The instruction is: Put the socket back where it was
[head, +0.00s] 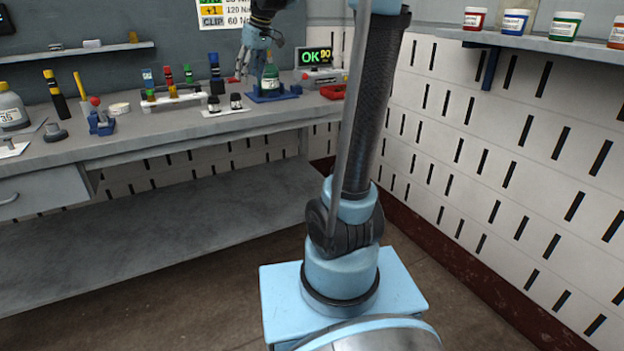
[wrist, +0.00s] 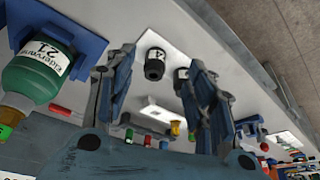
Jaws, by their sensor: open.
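Two short black sockets stand on a small white plate on the bench, the left one (head: 213,103) and the right one (head: 236,101). In the wrist view one black socket (wrist: 154,66) shows between my fingers, farther off and clear of them. Another socket (wrist: 182,76), with a white mark, is partly hidden behind the right finger. My gripper (head: 259,68) is open and empty, up by the green bottle (head: 271,72) in its blue holder (head: 274,96). Its two spread fingers also show in the wrist view (wrist: 161,60). I cannot tell which socket is meant.
Left of the plate is a white rack (head: 174,104) of coloured-handled tools. A red tray (head: 332,92) and a display reading OK (head: 314,57) are to the right. The green bottle (wrist: 38,80) is close left of my fingers in the wrist view. Bench front is mostly clear.

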